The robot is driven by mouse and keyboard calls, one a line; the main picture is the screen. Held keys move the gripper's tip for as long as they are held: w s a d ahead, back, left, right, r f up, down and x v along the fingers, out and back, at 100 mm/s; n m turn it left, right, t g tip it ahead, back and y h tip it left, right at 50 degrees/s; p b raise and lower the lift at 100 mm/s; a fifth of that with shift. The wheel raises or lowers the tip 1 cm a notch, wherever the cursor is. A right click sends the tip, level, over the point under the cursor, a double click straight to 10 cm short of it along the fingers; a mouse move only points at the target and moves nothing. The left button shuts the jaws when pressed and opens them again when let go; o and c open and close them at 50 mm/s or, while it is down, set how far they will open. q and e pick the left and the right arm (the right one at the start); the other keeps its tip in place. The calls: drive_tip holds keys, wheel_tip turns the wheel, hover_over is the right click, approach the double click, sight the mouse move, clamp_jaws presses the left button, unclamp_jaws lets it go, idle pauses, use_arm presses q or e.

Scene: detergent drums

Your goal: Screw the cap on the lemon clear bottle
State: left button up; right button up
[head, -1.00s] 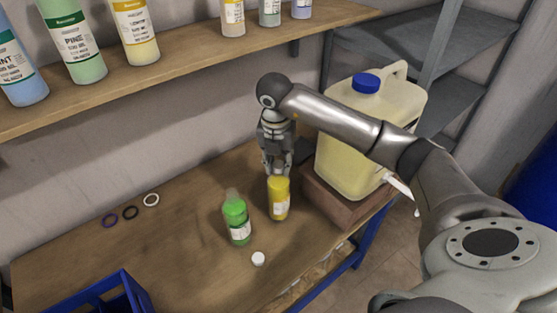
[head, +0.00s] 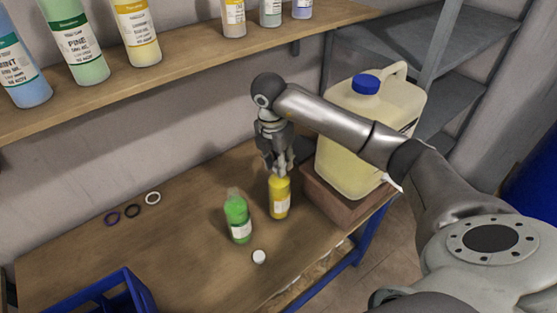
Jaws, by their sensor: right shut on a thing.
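The small yellow bottle (head: 280,200), which I take as the lemon clear one, stands upright on the bench and has a white label. My right gripper (head: 280,172) points down right over its top, its fingers shut at the neck. The cap between the fingers is hidden by them, so I cannot tell how it sits on the bottle. A loose white cap (head: 259,257) lies on the bench in front of the bottles. My left gripper is out of view.
A green bottle (head: 238,220) stands close on the left. A large jug with a blue cap (head: 366,84) stands on a brown block (head: 335,205) at the right. A shelf (head: 190,62) runs above.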

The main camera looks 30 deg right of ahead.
drive_tip(key=o, duration=0.4)
drive_tip(key=shift+f, duration=0.1)
drive_tip(key=shift+r, duration=0.3)
drive_tip(key=shift+d+f+n+b, duration=0.15)
drive_tip(key=shift+n+b, duration=0.3)
drive_tip(key=shift+n, duration=0.55)
drive_tip(key=n+b, duration=0.1)
drive_tip(key=n, duration=0.1)
drive_tip(key=shift+n+t, duration=0.3)
drive_tip(key=shift+n, duration=0.6)
drive_tip(key=shift+b, duration=0.3)
